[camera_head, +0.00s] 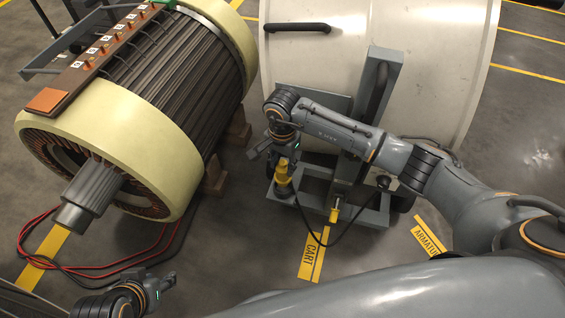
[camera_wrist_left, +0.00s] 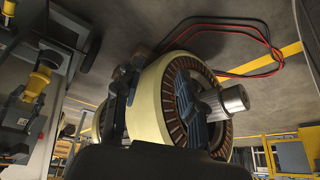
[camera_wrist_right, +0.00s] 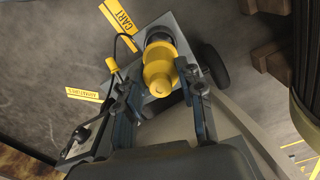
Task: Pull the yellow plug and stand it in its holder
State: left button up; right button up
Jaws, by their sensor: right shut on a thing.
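The yellow plug (camera_head: 283,180) is upright at the front left of the grey cart's tray (camera_head: 372,215), with a dark collar at its base. My right gripper (camera_head: 284,162) is above it and shut on its upper part. In the right wrist view the plug (camera_wrist_right: 160,72) lies between my fingers, its dark end (camera_wrist_right: 158,37) toward the grey plate. I cannot tell whether that end is seated or just clear of the plate. A smaller yellow piece (camera_head: 334,214) with a black cable is at the tray's front edge. My left gripper (camera_head: 166,282) is low at left, apart from the plug; its fingers are unclear.
A large cream-ended motor (camera_head: 125,140) with a protruding shaft (camera_head: 88,195) stands at left. Red and black cables (camera_head: 75,265) lie on the floor below it. A big pale drum (camera_head: 400,60) stands behind the cart. Open floor lies in front of the cart.

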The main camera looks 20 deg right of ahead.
pick_arm(q)
jog(key=shift+w, duration=0.1)
jog(key=shift+w+d+r+t+h+b, duration=0.15)
jog(key=shift+w+d+r+t, duration=0.25)
jog(key=shift+w, duration=0.3)
jog(key=shift+w+d+r+t+h+b, duration=0.15)
jog(key=shift+w+t, duration=0.3)
jog(key=shift+w, duration=0.25)
jog(key=shift+w+d+r+t+b, duration=0.25)
jog(key=shift+w+t, duration=0.2)
jog(key=shift+w, duration=0.25)
pick_arm(e)
jog(key=shift+f, duration=0.5)
pick_arm(q)
jog(key=shift+w+r, duration=0.1)
jog(key=shift+w, duration=0.05)
pick_arm(e)
jog(key=shift+f+b, duration=0.45)
jog(key=shift+f, duration=0.1)
pick_arm(q)
jog(key=w+r+t, duration=0.1)
jog(key=w+d+r+t, duration=0.1)
jog(key=w+r+t, duration=0.1)
jog(key=w, duration=0.1)
jog(key=shift+w+d+r+h, duration=0.1)
jog(key=shift+d+h, duration=0.2)
jog(key=shift+h, duration=0.1)
